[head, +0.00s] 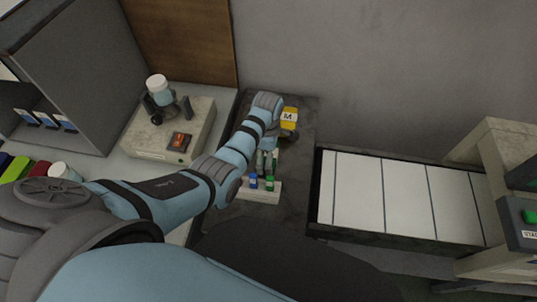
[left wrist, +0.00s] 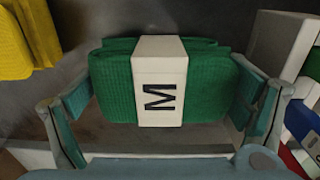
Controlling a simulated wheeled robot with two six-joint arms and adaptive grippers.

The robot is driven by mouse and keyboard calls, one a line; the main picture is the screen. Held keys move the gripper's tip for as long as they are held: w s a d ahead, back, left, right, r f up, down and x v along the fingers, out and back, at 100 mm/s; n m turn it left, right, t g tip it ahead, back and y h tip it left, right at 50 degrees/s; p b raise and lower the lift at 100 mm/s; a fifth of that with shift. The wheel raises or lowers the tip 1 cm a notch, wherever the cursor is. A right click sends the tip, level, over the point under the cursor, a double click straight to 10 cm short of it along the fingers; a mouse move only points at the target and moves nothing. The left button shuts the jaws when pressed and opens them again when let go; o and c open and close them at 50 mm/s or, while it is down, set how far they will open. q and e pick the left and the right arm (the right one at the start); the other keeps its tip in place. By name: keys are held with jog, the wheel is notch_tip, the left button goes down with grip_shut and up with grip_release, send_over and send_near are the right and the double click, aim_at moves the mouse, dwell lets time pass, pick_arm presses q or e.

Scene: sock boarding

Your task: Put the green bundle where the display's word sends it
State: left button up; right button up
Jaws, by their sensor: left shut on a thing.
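My left gripper (head: 267,160) reaches down over the dark surface in the middle of the head view. In the left wrist view it is shut on the green bundle (left wrist: 105,85), whose white band is marked M. The bundle spans the space between the two fingers. In the head view the green bundle is mostly hidden by my arm and cannot be made out clearly. A yellow bundle (head: 289,116) with a label marked M lies just behind my gripper; yellow also shows at the upper left of the left wrist view (left wrist: 20,45). My right gripper is not in view.
A pale rack (head: 262,195) with blue and green pieces stands in front of the gripper. A conveyor-like row of white panels (head: 400,200) lies to the right. A machine with a green button (head: 530,216) stands far right. A pale box (head: 170,130) carries a jar.

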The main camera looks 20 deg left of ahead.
pick_arm(q)
jog(key=o, duration=1)
jog(key=shift+f, duration=0.25)
jog(key=shift+o, duration=0.8)
jog(key=shift+w, duration=0.15)
jog(key=shift+r, duration=0.3)
notch_tip(320, 180, up, 11)
jog(key=p, duration=0.3)
jog(key=shift+r, duration=0.55)
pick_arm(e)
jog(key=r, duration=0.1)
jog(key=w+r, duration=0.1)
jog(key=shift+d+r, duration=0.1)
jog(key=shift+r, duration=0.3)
pick_arm(q)
jog(key=shift+f, duration=0.1)
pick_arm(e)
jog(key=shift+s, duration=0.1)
